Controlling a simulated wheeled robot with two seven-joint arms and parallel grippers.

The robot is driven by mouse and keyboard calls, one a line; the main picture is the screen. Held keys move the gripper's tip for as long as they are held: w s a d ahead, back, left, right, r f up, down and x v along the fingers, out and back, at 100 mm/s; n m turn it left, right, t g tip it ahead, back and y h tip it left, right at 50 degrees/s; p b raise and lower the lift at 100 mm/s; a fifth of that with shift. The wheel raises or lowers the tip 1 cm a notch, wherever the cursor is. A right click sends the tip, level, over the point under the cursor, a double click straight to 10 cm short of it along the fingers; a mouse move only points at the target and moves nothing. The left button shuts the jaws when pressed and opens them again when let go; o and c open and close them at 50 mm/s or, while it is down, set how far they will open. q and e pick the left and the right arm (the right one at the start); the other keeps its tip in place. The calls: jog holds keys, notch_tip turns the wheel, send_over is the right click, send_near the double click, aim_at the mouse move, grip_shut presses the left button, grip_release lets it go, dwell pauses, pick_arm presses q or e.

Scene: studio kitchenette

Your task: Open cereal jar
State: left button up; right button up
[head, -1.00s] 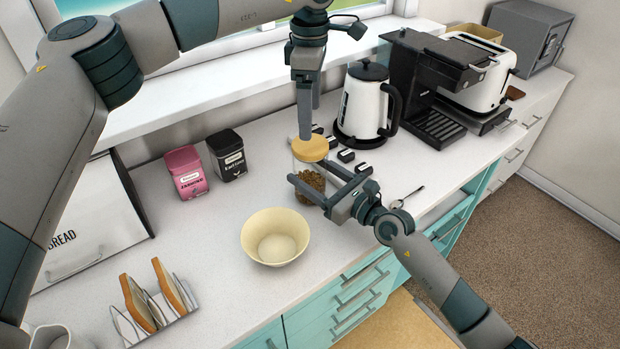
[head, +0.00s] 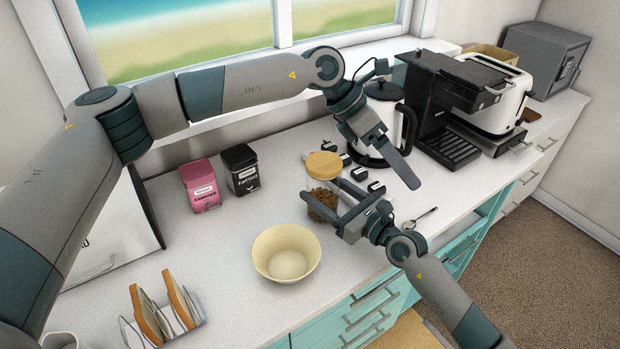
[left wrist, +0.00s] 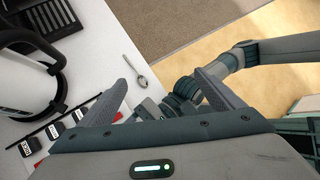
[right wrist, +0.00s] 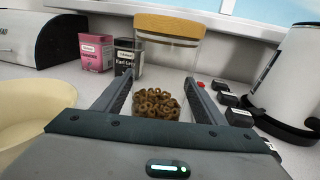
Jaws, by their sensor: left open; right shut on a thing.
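The cereal jar (head: 322,206) is a clear glass jar with brown cereal rings, standing on the counter. Its round wooden lid (head: 324,165) is on top; I cannot tell how tightly it sits. In the right wrist view the jar (right wrist: 158,104) is between my right fingers, under the lid (right wrist: 168,26). My right gripper (head: 320,189) is shut on the jar's body from the front right. My left gripper (head: 388,170) is open and empty, right of the lid and near the kettle. In the left wrist view its spread fingers (left wrist: 160,84) hold nothing.
A cream bowl (head: 286,253) stands in front left of the jar. Pink (head: 200,186) and black (head: 241,169) tins stand behind left. The white kettle (head: 372,130), small black-labelled items (head: 376,188) and a spoon (head: 420,217) are to the right. A toast rack (head: 160,318) is front left.

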aim_at(310, 179)
pick_arm(q)
jog(key=s+d+r+n+t+h, duration=0.4)
jog(key=r+n+h, duration=0.5)
jog(key=n, duration=0.5)
jog(key=w+a+f+n+t+y, duration=0.2)
jog(key=a+n+t, duration=0.35)
jog(key=n, duration=0.55)
jog(key=w+a+f+n+t+y, duration=0.1)
jog(key=w+a+n+t, duration=0.25)
jog(key=n+t, duration=0.45)
jog(key=a+f+n+y, duration=0.3)
jog(key=a+n, duration=0.1)
jog(key=s+a+f+n+g+y, duration=0.1)
jog(key=a+f+n+y, duration=0.2)
jog(key=a+f+n, duration=0.1)
jog(key=s+a+f+n+y, duration=0.1)
jog(key=a+f+n+y, duration=0.1)
jog(key=n, duration=0.4)
jog(key=shift+s+a+f+g+y, duration=0.2)
jog(key=shift+a+f, duration=0.2)
jog(key=shift+a, duration=0.15)
jog(key=shift+s+a+f+g+y, duration=0.1)
jog(key=shift+a+f+y, duration=0.1)
jog(key=shift+a+f, duration=0.25)
jog(key=shift+w+r, duration=0.1)
